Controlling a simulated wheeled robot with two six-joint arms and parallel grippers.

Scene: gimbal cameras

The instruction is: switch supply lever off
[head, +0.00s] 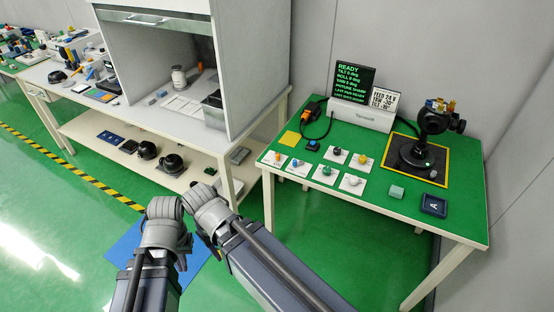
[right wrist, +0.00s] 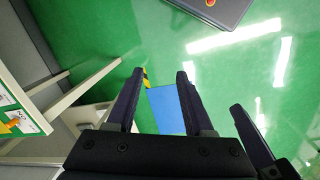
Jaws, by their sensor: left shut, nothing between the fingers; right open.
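I cannot tell which is the supply lever; the labels are too small. My left gripper (head: 184,244) is shut and empty, low over the floor, well left of the bench. My right gripper (right wrist: 160,75) is open and empty in the right wrist view, pointing at the floor and apart from the cards.
A white display box (head: 360,116) with a READY screen (head: 353,80) stands at the bench's back. A black gimbal camera (head: 420,150) stands on a yellow-edged mat at right. A grey cabinet bench (head: 236,80) stands left. Floor between is clear.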

